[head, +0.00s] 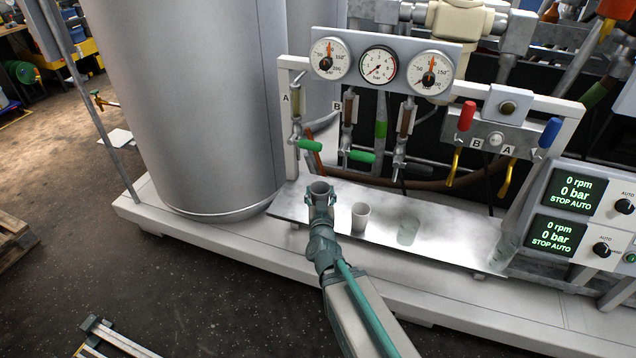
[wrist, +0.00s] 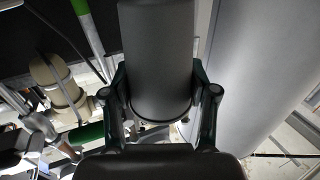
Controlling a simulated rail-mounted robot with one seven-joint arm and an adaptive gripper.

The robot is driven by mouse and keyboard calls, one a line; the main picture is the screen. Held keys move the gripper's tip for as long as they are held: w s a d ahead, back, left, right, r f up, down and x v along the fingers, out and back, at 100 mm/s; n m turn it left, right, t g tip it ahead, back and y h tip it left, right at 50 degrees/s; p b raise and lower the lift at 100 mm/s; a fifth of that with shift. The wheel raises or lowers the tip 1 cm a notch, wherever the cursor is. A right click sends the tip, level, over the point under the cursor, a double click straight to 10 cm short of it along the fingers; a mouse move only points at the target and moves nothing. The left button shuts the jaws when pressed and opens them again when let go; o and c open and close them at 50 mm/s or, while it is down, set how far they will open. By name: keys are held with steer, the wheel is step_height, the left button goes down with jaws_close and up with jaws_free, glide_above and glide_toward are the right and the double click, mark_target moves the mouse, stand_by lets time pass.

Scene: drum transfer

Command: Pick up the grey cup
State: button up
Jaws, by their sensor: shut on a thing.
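The grey cup (head: 320,187) is at the left end of the metal shelf (head: 455,245) in the head view. My gripper (head: 321,205) is shut around it, with a finger on either side. In the wrist view the grey cup (wrist: 156,55) fills the upper middle, between the two fingers of my gripper (wrist: 158,95). The cup looks upright in the head view. Its base is hidden behind my gripper, so I cannot tell whether it touches the shelf.
A clear glass (head: 408,232) stands further right. Behind are green-handled valves (head: 310,146) and gauges (head: 379,64). A large grey drum (head: 190,110) stands left, and a control panel (head: 580,215) right.

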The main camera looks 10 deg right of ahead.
mark_target(325, 197)
steer(key=s+r+p, duration=0.1)
steer(key=p, duration=0.2)
steer(key=shift+r, duration=0.2)
steer(key=s+p, duration=0.1)
steer(key=p, duration=0.1)
steer(key=s+r+p, duration=0.1)
steer(key=p, duration=0.2)
steer(key=s+p, duration=0.2)
steer(key=p, duration=0.1)
steer(key=shift+d+r, duration=0.1)
steer(key=shift+r, duration=0.2)
steer(key=s+p, duration=0.1)
steer(key=p, duration=0.1)
steer(key=s+p, duration=0.1)
steer(key=p, duration=0.1)
steer(key=shift+s+d+r, duration=0.1)
steer(key=shift+s+r, duration=0.2)
steer(key=shift+s, duration=0.1)
